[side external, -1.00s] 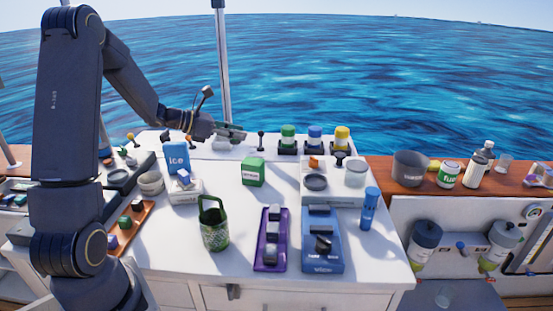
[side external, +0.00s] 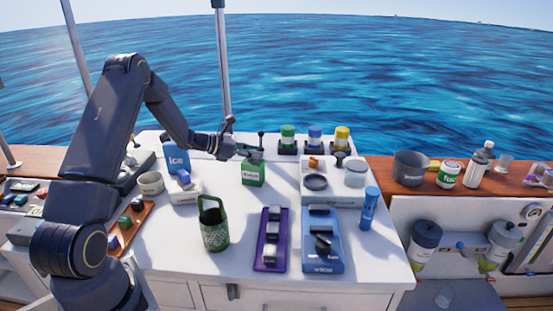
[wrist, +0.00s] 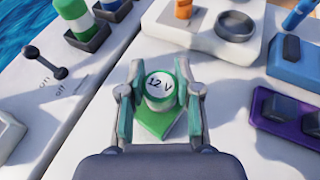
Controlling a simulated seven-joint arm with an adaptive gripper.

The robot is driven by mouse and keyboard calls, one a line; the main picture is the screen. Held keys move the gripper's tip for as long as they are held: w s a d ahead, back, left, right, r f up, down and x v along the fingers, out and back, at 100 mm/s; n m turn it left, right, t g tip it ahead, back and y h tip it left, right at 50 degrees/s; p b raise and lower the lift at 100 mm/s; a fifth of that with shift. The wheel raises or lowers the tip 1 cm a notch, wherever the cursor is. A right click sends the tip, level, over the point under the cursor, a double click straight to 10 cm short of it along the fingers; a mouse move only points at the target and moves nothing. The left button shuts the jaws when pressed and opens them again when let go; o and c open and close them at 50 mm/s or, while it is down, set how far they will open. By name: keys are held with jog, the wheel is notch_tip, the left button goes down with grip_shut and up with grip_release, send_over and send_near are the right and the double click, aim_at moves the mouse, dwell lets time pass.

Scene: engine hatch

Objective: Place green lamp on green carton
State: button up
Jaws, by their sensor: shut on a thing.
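A green lamp (wrist: 160,87) with a white round top marked "12 V" sits between the fingers of my gripper (wrist: 160,80) in the wrist view; the gripper is shut on it. The green carton (wrist: 155,124) shows directly below the lamp. In the side view my gripper (side external: 245,150) is just above the green carton (side external: 253,174), which stands upright on the white counter. The lamp is mostly hidden by the gripper there, and I cannot tell whether it touches the carton.
Green (side external: 288,132), blue (side external: 314,133) and yellow (side external: 342,135) capped pieces stand in dark holders behind right. A green basket (side external: 214,228), purple tray (side external: 262,262) and blue tray (side external: 335,265) lie in front. A blue ice box (side external: 176,156) stands left.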

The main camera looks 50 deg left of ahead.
jog(key=shift+f, duration=0.15)
jog(key=o, duration=1)
jog(key=shift+o, duration=0.2)
